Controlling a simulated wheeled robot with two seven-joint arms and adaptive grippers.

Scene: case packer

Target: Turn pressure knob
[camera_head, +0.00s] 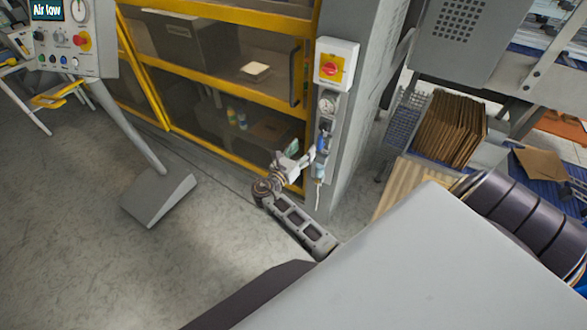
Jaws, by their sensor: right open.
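An air unit is mounted on the grey machine column, with a round pressure gauge (327,103) at its top. Below the gauge are a dark block (325,124) and a small blue part (323,140); which of them is the pressure knob I cannot tell for sure. A clear bluish bowl (320,171) hangs lower. My right gripper (311,154) is open just left of the blue part, its fingers towards the unit; contact cannot be made out. The control panel's screen (47,9) reads "Air low". My left gripper is not in view.
A yellow box with a red rotary switch (335,67) sits above the gauge. A yellow-framed glazed door (220,80) is left of the column. The panel's stand has a grey foot (160,196) on the floor. Stacked flat cardboard (450,127) stands at right.

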